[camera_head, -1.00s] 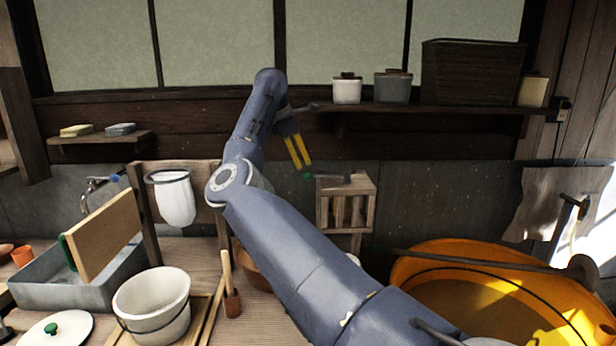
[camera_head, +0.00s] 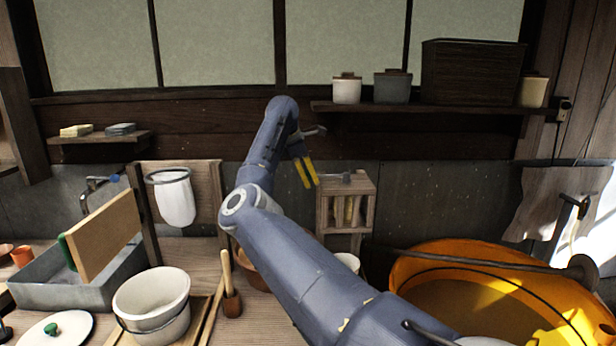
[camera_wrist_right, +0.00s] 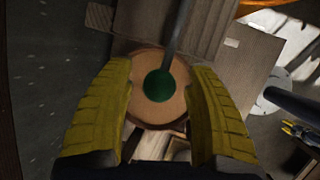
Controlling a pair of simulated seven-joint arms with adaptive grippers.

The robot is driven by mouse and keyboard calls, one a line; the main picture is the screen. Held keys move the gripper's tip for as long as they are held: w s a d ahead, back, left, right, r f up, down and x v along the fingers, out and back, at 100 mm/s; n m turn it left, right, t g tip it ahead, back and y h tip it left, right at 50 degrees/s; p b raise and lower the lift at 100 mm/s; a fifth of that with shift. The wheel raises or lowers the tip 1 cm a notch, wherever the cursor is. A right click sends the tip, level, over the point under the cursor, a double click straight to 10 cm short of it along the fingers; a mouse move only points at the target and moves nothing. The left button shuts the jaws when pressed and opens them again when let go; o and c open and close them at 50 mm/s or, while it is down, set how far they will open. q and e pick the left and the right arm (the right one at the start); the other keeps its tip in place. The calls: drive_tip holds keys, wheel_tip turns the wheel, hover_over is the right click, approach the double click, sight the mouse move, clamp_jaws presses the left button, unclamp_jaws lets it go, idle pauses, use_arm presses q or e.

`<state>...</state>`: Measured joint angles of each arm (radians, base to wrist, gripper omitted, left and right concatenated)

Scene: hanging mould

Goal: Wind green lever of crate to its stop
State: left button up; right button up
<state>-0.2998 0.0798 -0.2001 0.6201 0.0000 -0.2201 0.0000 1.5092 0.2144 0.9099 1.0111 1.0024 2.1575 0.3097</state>
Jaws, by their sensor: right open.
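The wooden slatted crate (camera_head: 345,205) stands against the back wall in the head view. Its lever is a grey bar (camera_head: 335,177) across the crate's top, reaching left. The green knob (camera_wrist_right: 158,86) at the lever's end shows in the right wrist view; in the head view the fingers hide it. My right gripper (camera_head: 306,183) is at the lever's free end. Its yellow fingers (camera_wrist_right: 160,110) are open on either side of the knob, with visible gaps. Yellow fingers of what looks like my left gripper (camera_wrist_right: 301,131) show small at the right wrist view's edge; their opening is unclear.
A round wooden piece (camera_wrist_right: 146,112) lies beneath the knob in the wrist view. A shelf (camera_head: 440,108) with jars is above the crate. An orange tub (camera_head: 440,262) is at right; a hanging white bag (camera_head: 176,200) and a white bucket (camera_head: 152,302) are at left.

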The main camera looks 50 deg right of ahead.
drive_tip(key=shift+c, duration=0.4)
clamp_jaws()
drive_tip(key=shift+s+r, duration=0.1)
drive_tip(key=shift+s, duration=0.05)
